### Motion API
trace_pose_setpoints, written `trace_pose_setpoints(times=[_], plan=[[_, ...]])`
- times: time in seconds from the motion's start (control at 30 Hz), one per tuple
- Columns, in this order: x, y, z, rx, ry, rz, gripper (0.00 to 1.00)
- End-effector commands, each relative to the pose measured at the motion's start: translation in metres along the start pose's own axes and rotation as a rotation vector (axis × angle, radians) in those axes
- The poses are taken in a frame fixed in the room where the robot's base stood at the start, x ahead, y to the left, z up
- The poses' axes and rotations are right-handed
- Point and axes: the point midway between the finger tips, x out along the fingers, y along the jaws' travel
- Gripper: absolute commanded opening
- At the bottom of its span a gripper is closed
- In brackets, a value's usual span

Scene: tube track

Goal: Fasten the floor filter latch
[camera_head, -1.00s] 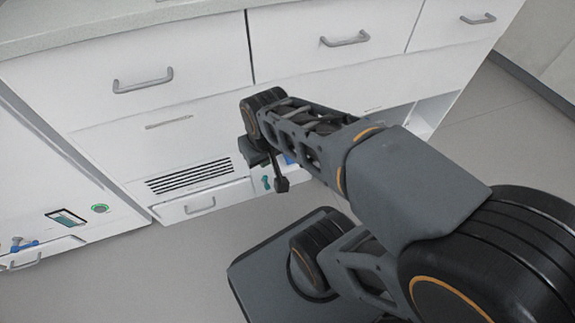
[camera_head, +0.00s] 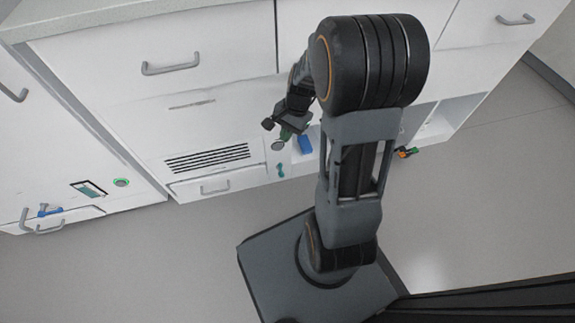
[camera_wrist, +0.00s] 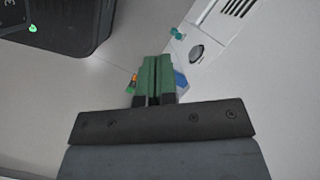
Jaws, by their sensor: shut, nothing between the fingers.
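The low filter panel (camera_head: 240,181) with a bar handle is under a slatted vent grille (camera_head: 207,157) near the floor. A small teal latch (camera_head: 280,170) is at the panel's right end. It also shows in the wrist view (camera_wrist: 177,33), near the top, apart from my fingers. My gripper (camera_head: 290,133) is in front of the cabinet, above and slightly right of the latch. In the wrist view, my green fingers (camera_wrist: 157,80) are together with nothing between them. Whether the latch is fastened is too small to tell.
A round grey knob (camera_wrist: 196,52) and a blue block (camera_wrist: 181,80) are near my fingers. A small orange and green object (camera_head: 405,152) is at the right of the cabinet base. A left-hand unit (camera_head: 80,160) has a green button. Grey floor (camera_head: 130,260) is clear in front.

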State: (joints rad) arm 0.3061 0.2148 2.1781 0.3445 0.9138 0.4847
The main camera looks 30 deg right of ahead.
Motion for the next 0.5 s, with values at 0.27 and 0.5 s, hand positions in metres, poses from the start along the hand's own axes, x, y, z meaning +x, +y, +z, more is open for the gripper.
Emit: trace_pose_setpoints(times=[0.27,0.5], plan=[[0.102,0.03,-0.092,0.843,-0.307,-0.018,0.0],[0.193,0.074,-0.128,1.428,-0.527,0.005,0.0]])
